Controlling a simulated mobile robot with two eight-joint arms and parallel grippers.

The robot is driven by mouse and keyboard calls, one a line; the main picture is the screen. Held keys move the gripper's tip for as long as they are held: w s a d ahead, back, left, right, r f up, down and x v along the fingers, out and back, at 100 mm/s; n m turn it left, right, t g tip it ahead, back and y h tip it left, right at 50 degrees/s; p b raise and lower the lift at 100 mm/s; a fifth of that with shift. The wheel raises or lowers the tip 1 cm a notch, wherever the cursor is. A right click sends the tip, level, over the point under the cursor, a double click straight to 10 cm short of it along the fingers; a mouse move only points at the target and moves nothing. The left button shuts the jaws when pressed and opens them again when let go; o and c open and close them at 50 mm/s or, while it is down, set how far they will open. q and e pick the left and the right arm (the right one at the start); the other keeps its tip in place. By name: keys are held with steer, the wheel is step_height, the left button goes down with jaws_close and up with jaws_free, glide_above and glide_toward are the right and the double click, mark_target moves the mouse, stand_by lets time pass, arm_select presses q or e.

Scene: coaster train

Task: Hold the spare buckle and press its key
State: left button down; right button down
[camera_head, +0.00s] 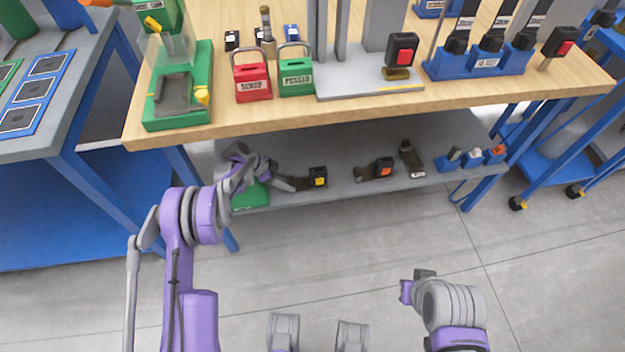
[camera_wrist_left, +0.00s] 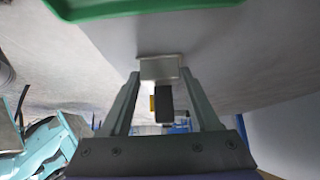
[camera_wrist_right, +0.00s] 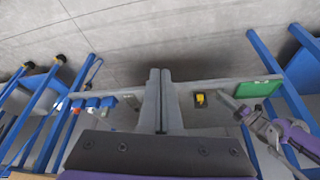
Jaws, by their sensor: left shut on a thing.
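My left gripper (camera_head: 284,184) reaches in from the left and is shut on that strap end. In the left wrist view a grey metal piece shows between the fingertips (camera_wrist_left: 160,68), with the black head and yellow key (camera_wrist_left: 154,103) behind it. I cannot tell whether the buckle touches the shelf. The right wrist view also shows the yellow key (camera_wrist_right: 199,99). My right gripper (camera_wrist_right: 160,74) is shut and empty, apart from the buckle, in front of the shelf.
A green tray (camera_head: 250,196) is beside the left gripper. The wooden bench top (camera_head: 220,122) overhangs. The floor in front is clear.

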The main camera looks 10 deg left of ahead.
mark_target(319, 181)
steer(key=w+a+f+n+t+h, duration=0.1)
steer(key=w+a+f+n, duration=0.15)
steer(key=w, duration=0.45)
steer(key=w+a+f+n+h, duration=0.1)
steer(key=w+a+f+n, duration=0.15)
steer(key=w, duration=0.45)
steer(key=w+a+f+n+t+h, duration=0.1)
steer(key=w+f+n, duration=0.2)
steer(key=w, duration=0.4)
steer(key=w+a+f+n+t, duration=0.2)
steer(key=a+f+n, duration=0.2)
steer(key=a+f, duration=0.2)
steer(key=w+a+f+n+t, duration=0.2)
steer(key=a+f+n, duration=0.1)
steer(key=a+f, duration=0.4)
steer(key=shift+w+f+n+h, duration=0.3)
steer(key=shift+f+n, duration=0.1)
steer(key=shift+f, duration=0.55)
steer(key=shift+a, duration=0.1)
steer(key=shift+w+a, duration=0.4)
steer(key=shift+w, duration=1)
steer(key=shift+w+a, duration=0.4)
steer(key=shift+w, duration=1)
steer(key=shift+w+a, duration=0.4)
steer(key=shift+w, duration=1)
